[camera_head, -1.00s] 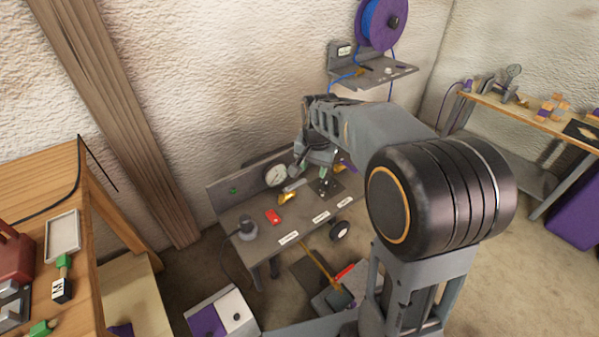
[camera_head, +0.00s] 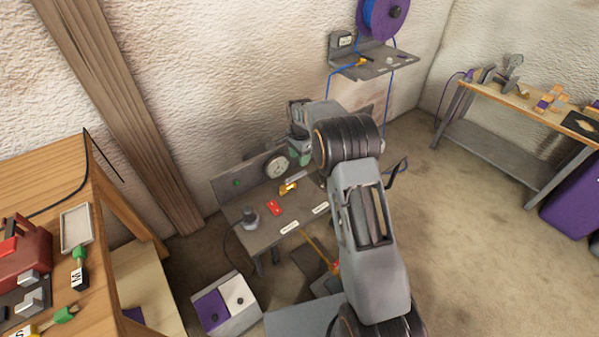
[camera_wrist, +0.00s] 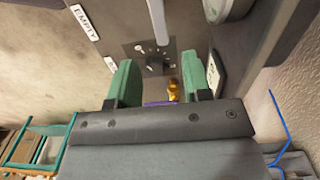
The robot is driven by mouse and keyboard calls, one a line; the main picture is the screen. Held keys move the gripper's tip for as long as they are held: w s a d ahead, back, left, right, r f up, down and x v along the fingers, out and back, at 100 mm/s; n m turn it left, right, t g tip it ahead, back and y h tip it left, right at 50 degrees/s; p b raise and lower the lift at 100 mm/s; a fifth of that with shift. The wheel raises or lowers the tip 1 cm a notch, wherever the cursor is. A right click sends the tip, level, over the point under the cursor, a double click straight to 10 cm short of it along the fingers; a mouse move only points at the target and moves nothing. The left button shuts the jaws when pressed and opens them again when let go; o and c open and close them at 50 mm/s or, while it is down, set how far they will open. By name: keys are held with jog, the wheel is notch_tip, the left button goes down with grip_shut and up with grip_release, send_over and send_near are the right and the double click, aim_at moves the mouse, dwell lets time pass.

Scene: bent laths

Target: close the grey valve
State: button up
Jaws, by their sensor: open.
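A long pale grey lever, which looks like the grey valve's handle (camera_head: 296,176), lies beside a brass fitting (camera_head: 287,188) on the grey bench. In the wrist view a pale grey bar (camera_wrist: 157,20) reaches in from the top edge, and a brass piece (camera_wrist: 173,88) shows between my fingers; I cannot tell whether they belong together. My gripper (camera_wrist: 158,75) is open, its green fingertips apart with nothing held. Beyond them is a dark square plate (camera_wrist: 153,57) with small fittings. In the head view my gripper (camera_head: 301,157) is above the bench's back, partly hidden by my arm.
A round gauge (camera_head: 277,166) stands at the bench's back panel. A red block (camera_head: 273,208) and a grey knobbed cylinder (camera_head: 250,218) sit on the left of the bench. A shelf (camera_head: 375,64) with a purple reel (camera_head: 383,15) hangs above.

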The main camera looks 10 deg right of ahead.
aim_at(300, 174)
notch_tip(300, 174, down, 8)
jog(key=shift+r, duration=0.1)
dwell(0.4)
grip_shut()
dwell(0.3)
